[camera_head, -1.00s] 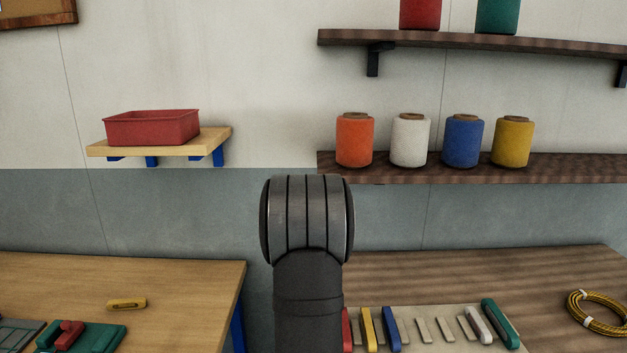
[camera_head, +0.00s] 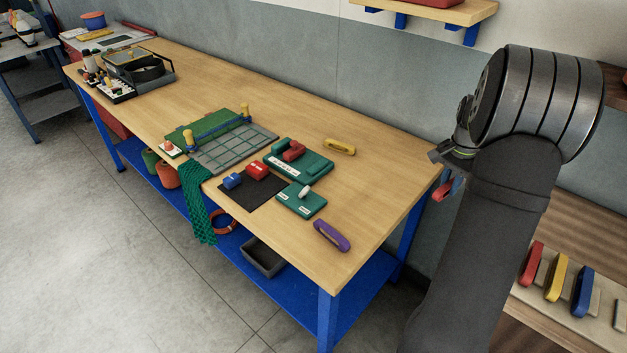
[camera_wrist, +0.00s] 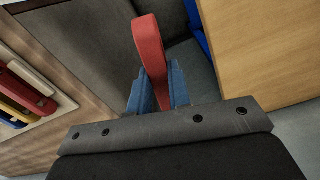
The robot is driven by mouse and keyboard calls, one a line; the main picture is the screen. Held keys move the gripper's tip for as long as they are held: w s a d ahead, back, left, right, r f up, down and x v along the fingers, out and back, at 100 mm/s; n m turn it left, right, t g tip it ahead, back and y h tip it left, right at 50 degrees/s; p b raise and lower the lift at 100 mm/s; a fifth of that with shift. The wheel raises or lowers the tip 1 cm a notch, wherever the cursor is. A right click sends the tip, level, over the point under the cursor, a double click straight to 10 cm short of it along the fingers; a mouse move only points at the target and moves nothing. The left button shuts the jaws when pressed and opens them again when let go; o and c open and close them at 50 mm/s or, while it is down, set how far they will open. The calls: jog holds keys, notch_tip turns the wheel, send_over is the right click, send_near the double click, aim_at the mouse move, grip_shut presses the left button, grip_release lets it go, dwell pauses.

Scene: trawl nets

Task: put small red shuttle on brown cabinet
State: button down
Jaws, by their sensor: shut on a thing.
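My gripper (camera_wrist: 159,82) is shut on a red shuttle (camera_wrist: 149,42), which sticks out beyond the two blue fingers in the wrist view. In the head view my gripper (camera_head: 447,186) hangs beside the right end of the wooden workbench, and the red shuttle (camera_head: 438,192) shows only as a small red piece there. A larger-looking red shuttle (camera_head: 531,264) lies on the pale rack at the lower right, with yellow and blue ones beside it.
The yellow-wood workbench (camera_head: 376,197) carries a purple shuttle (camera_head: 332,236), a yellow shuttle (camera_head: 339,147), green fixtures and a grey grid mat. Its right end has clear top. A brown wooden surface (camera_head: 592,225) is at the right. A wall shelf (camera_head: 440,10) is above.

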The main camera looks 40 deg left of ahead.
jog(key=s+a+r+n, duration=0.1)
jog(key=s+a, duration=0.3)
jog(key=a, duration=0.5)
jog(key=s+a+r, duration=0.1)
jog(key=s+a, duration=0.3)
jog(key=a, duration=0.5)
jog(key=n, duration=0.1)
send_over(266, 194)
jog(key=f, duration=0.3)
jog(key=d+f, duration=0.1)
jog(key=f, duration=0.1)
jog(key=shift+w+f, duration=0.25)
jog(key=shift+s+a+f, duration=0.25)
jog(key=shift+a+f, duration=0.1)
jog(key=shift+a, duration=0.1)
jog(key=shift+f, duration=1.9)
jog(key=shift+f, duration=0.15)
jog(key=c, duration=1.6)
grip_release()
